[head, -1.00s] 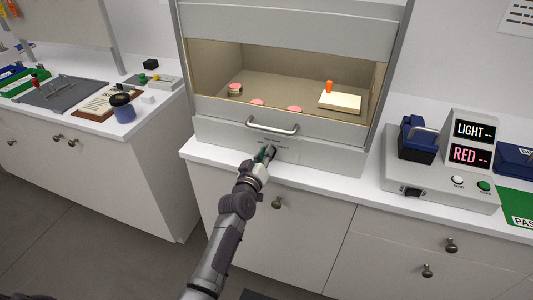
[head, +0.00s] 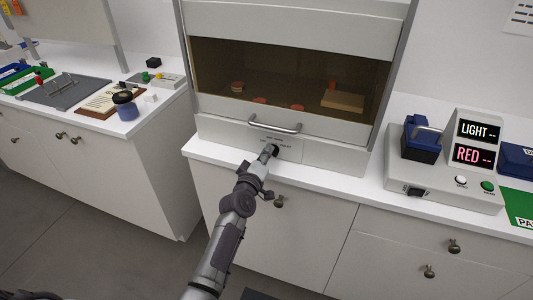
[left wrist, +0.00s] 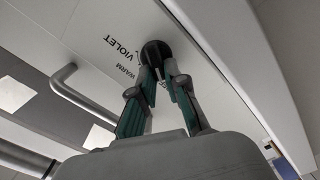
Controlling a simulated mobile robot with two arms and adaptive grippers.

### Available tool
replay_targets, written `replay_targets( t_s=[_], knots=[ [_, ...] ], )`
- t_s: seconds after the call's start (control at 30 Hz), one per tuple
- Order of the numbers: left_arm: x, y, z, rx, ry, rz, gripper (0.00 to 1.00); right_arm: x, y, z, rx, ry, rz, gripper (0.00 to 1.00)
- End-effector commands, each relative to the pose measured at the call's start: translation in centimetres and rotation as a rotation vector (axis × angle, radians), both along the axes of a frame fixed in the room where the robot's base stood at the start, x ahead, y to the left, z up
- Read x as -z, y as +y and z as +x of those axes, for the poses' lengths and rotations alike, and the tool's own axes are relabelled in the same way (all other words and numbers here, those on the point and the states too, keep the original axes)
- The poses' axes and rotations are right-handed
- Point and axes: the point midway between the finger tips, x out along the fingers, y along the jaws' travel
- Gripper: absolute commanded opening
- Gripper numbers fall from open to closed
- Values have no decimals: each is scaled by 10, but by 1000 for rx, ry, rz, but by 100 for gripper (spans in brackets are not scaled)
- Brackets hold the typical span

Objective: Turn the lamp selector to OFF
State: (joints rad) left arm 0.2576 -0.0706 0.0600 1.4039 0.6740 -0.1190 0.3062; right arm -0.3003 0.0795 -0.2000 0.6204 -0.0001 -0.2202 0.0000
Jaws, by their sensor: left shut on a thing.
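The lamp selector is a dark round knob (left wrist: 155,50) on the cabinet's pale front panel (left wrist: 95,25). The labels VIOLET and WARM show beside it in the left wrist view; I cannot read an OFF label or make out the pointer. My left gripper (left wrist: 160,78) is shut on the knob, its two green-padded fingers against it. In the head view my left gripper (head: 268,154) reaches the panel below the handle and hides most of the knob. The cabinet interior (head: 290,75) is dark. My right gripper is not in view.
A metal bar handle (head: 275,126) sits just above the knob. Inside the cabinet are several reddish round items and a flat block (head: 343,101). A device with LIGHT and RED displays (head: 472,155) stands at the right. The left counter holds a dark-topped jar (head: 125,106).

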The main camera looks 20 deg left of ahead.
Motion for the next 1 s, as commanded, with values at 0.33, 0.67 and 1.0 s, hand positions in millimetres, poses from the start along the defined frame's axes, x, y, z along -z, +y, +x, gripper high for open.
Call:
replay_targets(
  t_s=[0.33,0.67,1.0],
  knots=[
    [0,1,0,-2,-1,-5,18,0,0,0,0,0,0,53],
    [0,0,0,-1,0,-3,39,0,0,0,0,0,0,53],
    [1,1,-32,-1,2,-3,39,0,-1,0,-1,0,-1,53]
  ],
)
